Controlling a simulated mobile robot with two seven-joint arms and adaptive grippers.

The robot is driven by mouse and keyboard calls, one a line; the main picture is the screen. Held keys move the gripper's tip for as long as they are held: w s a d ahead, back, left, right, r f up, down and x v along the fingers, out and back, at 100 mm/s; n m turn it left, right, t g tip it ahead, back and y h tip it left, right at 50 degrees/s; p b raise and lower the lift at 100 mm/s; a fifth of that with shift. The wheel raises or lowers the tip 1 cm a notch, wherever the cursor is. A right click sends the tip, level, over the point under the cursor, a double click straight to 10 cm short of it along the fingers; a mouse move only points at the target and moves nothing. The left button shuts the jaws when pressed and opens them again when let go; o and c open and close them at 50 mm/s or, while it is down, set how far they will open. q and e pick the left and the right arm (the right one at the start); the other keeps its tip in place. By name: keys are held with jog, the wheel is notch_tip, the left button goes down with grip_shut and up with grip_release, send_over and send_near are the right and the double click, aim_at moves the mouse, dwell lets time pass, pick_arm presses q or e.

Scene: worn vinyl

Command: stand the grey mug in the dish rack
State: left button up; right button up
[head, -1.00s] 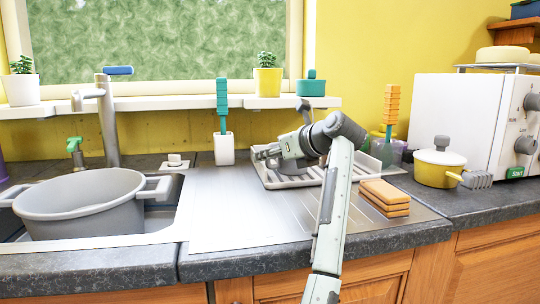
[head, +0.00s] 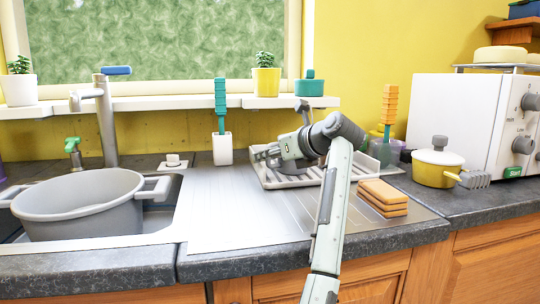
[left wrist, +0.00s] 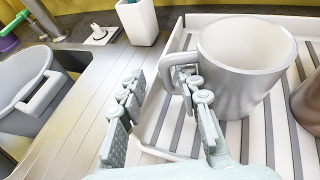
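The grey mug (left wrist: 242,68) stands upright in the white dish rack (left wrist: 155,135) in the left wrist view, its handle toward my gripper. My left gripper (left wrist: 160,112) is open, with its two fingers spread apart. The right-hand finger overlaps the lower part of the handle in the picture; I cannot tell whether it touches. Nothing is clasped between the fingers. In the head view my left gripper (head: 262,153) is over the left part of the rack (head: 262,178), and I cannot make out the mug behind it. My right gripper is not in view.
A brown object (left wrist: 309,105) stands in the rack beside the mug. A white brush holder (head: 222,148) is left of the rack. A big grey pot (head: 80,205) sits in the sink. Stacked sponges (head: 383,197) lie in front of the rack.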

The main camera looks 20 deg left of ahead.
pick_arm(q)
jog(key=shift+s+a, duration=0.2)
jog(key=shift+s, duration=0.15)
dwell(0.9)
jog(key=shift+p+v, duration=0.65)
jog(key=shift+v, duration=3.35)
jog(key=v, duration=0.7)
jog(key=shift+s+d, duration=0.15)
jog(key=shift+d, duration=0.05)
jog(key=shift+r, duration=0.1)
